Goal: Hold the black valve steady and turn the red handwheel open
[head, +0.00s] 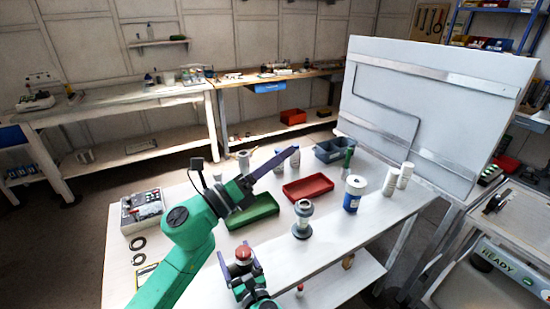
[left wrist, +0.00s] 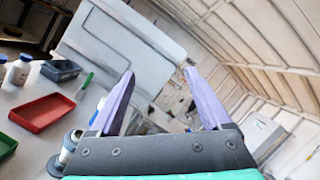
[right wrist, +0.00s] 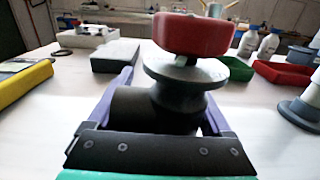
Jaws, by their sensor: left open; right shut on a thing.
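The black valve (right wrist: 150,110) lies between the purple fingers of my right gripper (right wrist: 165,95), which is shut on its body. The valve has a round flange on top, and above that sits the red handwheel (right wrist: 193,34). The handwheel also shows in the head view (head: 243,253), near the front edge of the white table. My left gripper (head: 292,154) is open and empty, raised above the table beyond the valve. In the left wrist view its fingers (left wrist: 160,78) are apart with nothing between them, and the valve is not visible there.
On the table (head: 335,230) are a green tray (head: 262,208), a red tray (head: 308,188), a grey flanged cylinder (head: 302,220), a blue-and-white container (head: 354,193) and white bottles (head: 391,181). A large pale panel (head: 430,100) stands at the back right.

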